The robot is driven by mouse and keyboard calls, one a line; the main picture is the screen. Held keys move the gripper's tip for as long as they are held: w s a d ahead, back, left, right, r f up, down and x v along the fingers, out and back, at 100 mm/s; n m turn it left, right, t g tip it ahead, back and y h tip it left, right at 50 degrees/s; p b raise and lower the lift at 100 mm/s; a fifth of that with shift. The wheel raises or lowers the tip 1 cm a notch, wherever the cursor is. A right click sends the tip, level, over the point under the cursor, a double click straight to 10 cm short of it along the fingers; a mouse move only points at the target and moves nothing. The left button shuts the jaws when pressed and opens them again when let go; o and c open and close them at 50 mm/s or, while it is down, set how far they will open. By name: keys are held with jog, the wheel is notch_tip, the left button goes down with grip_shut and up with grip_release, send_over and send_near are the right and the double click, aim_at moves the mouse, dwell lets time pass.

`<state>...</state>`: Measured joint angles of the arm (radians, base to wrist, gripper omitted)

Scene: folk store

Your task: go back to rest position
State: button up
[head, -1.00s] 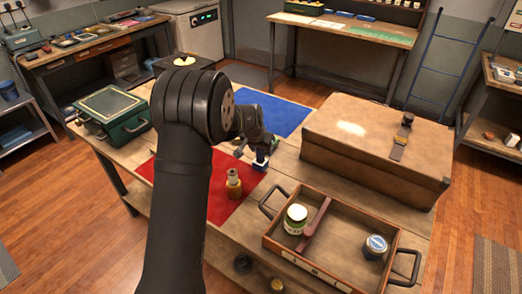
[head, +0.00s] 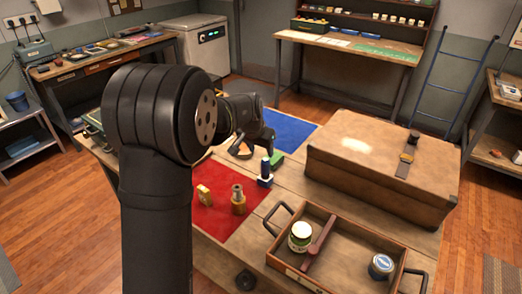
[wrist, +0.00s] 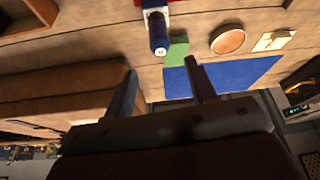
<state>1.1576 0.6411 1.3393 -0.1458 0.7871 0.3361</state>
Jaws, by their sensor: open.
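My gripper (wrist: 161,72) is open and empty in the wrist view, its two fingers well apart. In the head view my arm covers much of the left side, and its end hangs above the far part of the table. A dark blue object with a pale base (head: 265,173) stands just below and right of the gripper on the table. It also shows in the wrist view (wrist: 158,35), beyond the fingertips and apart from them. A green block (head: 277,160) sits close to it.
A brown case (head: 375,165) stands at the right, with a wooden tray (head: 345,240) in front. The red mat (head: 222,213) holds a brass-coloured piece (head: 238,200) and a yellow block (head: 203,195). The blue mat (head: 290,131) looks clear. A green box at left is mostly behind my arm.

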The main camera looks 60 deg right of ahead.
aim_at(265, 160)
jog(key=x, duration=1.2)
jog(key=shift+d+r, duration=0.1)
jog(key=shift+r, duration=1.6)
notch_tip(265, 160, down, 2)
jog(key=shift+f, duration=0.25)
jog(key=v, duration=1.1)
jog(key=shift+a, duration=0.3)
